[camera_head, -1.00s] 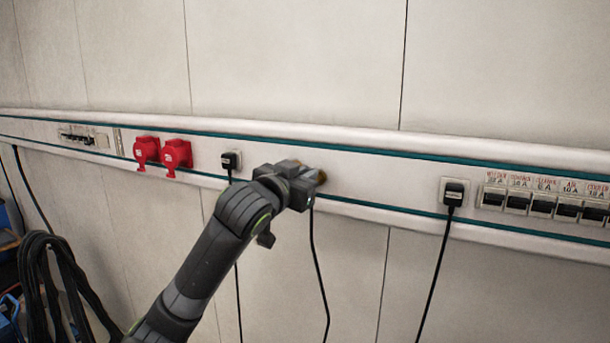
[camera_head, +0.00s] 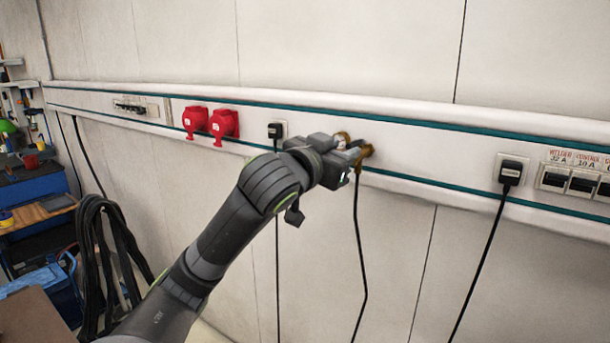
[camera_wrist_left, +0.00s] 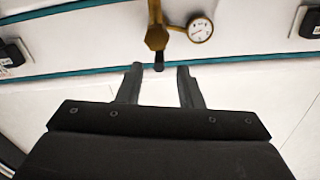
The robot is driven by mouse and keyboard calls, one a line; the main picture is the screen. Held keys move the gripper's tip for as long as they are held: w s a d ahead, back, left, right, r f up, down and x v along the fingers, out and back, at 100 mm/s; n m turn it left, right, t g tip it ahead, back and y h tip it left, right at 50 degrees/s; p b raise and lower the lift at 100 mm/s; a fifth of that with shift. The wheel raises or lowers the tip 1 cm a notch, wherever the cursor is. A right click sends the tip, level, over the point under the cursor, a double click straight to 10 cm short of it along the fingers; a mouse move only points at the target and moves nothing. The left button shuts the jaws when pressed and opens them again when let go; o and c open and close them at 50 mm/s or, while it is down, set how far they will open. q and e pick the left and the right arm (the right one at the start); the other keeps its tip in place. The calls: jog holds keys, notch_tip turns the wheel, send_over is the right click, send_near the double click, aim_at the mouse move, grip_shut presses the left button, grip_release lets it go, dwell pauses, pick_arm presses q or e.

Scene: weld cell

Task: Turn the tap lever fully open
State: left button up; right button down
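The brass tap (camera_head: 366,152) is on the wall rail in the head view, partly hidden behind my left gripper (camera_head: 352,157). In the left wrist view the brass tap body (camera_wrist_left: 156,38) shows with a dark lever end (camera_wrist_left: 159,67) pointing down, and a round gauge (camera_wrist_left: 200,29) beside it. My left gripper (camera_wrist_left: 160,75) is open there, its two fingers apart with the lever end between and just beyond their tips. I cannot tell whether a finger touches it. My right gripper is not in view.
Two red sockets (camera_head: 209,123) and a black plug (camera_head: 275,131) sit on the rail left of the tap. Another black plug (camera_head: 511,171) and labelled breakers (camera_head: 570,181) are at right. Black cables hang down the wall. A blue workbench (camera_head: 40,190) stands at far left.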

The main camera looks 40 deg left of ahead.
pick_arm(q)
jog(key=s+b, duration=0.7)
jog(key=s, duration=0.5)
jog(key=shift+s+d, duration=0.25)
jog(key=shift+s, duration=0.15)
